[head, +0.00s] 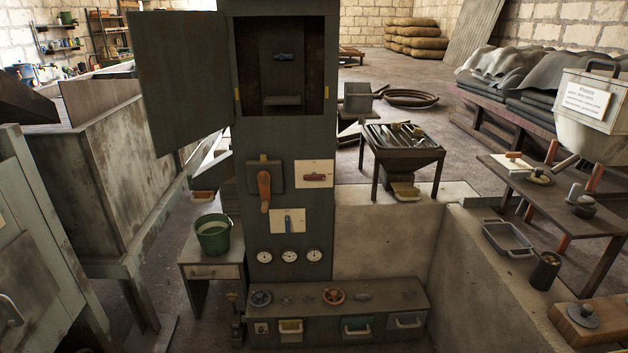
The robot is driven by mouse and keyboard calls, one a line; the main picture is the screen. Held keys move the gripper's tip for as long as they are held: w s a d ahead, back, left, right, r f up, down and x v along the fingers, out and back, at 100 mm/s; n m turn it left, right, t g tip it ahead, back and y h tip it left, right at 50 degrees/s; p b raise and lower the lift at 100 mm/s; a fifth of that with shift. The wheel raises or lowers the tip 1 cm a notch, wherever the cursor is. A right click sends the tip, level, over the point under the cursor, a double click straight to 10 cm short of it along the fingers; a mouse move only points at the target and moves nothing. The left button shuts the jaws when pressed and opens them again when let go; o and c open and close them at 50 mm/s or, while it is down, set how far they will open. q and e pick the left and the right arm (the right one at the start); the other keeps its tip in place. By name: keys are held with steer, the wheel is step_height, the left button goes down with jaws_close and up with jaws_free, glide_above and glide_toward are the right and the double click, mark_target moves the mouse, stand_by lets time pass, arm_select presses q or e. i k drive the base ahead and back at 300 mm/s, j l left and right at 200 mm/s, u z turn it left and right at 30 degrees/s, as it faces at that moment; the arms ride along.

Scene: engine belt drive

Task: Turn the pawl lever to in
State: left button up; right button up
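A dark upright cabinet carries several controls, and I cannot tell by label which is the pawl lever. A red lever (315,177) lies about level on a white plate on the right of the panel. A blue lever (288,223) stands about upright on a white plate below. A large orange-brown handle (264,188) hangs down from a dark box at the left. The plates' lettering is too small to read. Neither of my grippers is in view.
The cabinet door (180,80) stands open to the left. Three round gauges (289,255) sit below the levers, above a low bench with handwheels (334,296). A green bucket (213,234) stands on a small table at the left. A low concrete wall (385,243) is to the right.

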mark_target(314, 175)
steer(key=i+z, duration=0.35)
steer(key=i+j+z, duration=0.1)
steer(key=i+z, duration=0.2)
steer(key=i, duration=0.25)
